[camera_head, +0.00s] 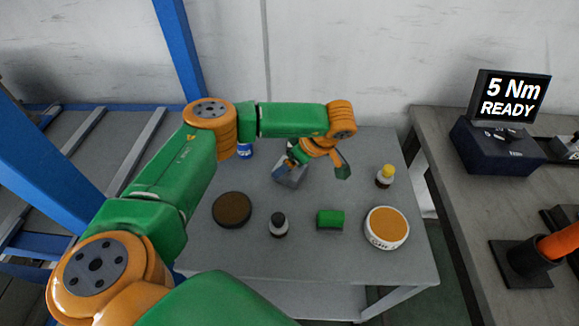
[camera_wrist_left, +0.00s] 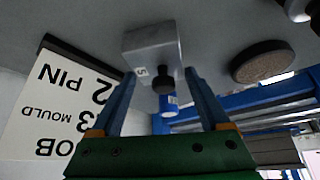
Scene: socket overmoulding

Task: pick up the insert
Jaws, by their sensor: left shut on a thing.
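The insert looks like a light grey block (camera_head: 291,177) with a small numbered label. It is on or just above the grey table, in the back middle. In the left wrist view the block (camera_wrist_left: 150,43) shows with a black knob (camera_wrist_left: 163,82) in front of its face. My left gripper (camera_head: 286,168) reaches down over it from my green and orange arm. My right gripper is not in view.
On the table (camera_head: 300,258) are a brown disc (camera_head: 232,209), a dark bottle (camera_head: 278,226), a green block (camera_head: 330,219), an orange-topped white tub (camera_head: 386,228), a yellow-capped bottle (camera_head: 385,177) and a blue can (camera_head: 245,151). A printed card (camera_wrist_left: 60,115) shows in the wrist view. A screen (camera_head: 510,97) stands right.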

